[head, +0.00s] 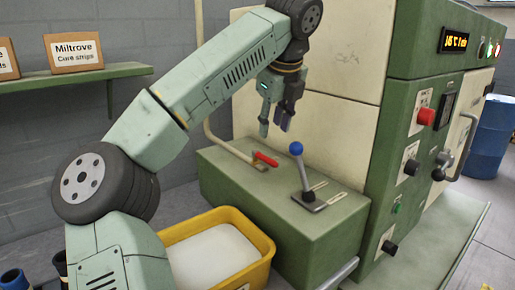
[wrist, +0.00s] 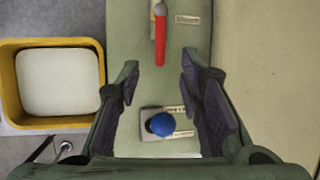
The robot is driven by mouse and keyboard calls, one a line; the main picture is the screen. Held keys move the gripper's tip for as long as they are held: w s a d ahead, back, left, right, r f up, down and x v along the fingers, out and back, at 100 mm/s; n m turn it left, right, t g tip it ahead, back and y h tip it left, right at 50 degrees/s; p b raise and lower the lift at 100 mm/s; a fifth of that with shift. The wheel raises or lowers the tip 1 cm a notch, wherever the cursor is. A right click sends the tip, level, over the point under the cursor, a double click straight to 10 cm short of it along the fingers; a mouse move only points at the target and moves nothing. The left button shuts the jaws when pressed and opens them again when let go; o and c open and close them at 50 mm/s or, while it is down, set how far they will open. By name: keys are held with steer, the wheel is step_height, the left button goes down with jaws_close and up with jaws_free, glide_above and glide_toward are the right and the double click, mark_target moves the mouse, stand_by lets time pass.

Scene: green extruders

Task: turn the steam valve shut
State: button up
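The red-handled valve lever (head: 265,159), which looks like the steam valve, lies on top of the green box at the foot of a cream pipe. In the wrist view the red lever (wrist: 160,38) points straight down the picture from a grey pivot at the top edge. My gripper (head: 275,128) hangs above the green box, pointing down. In the wrist view my gripper (wrist: 160,82) has its two dark fingers wide apart with nothing held between them. The lever's red end shows just beyond the fingertips, not touching them.
A blue-knobbed lever (head: 296,150) stands upright on its plate, close to the right of my gripper. A yellow bin (head: 265,243) with white contents stands before the green box (head: 330,235). A green machine with controls rises at right; a blue drum (head: 490,140) stands beyond.

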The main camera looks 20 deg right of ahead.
mark_target(267, 158)
steer(key=p+x, duration=0.2)
steer(key=x, duration=0.8)
steer(key=shift+d+f+p, duration=0.1)
steer(key=shift+f+p, duration=0.15)
steer(key=shift+p, duration=0.1)
steer(key=shift+c, duration=0.3)
jaws_close()
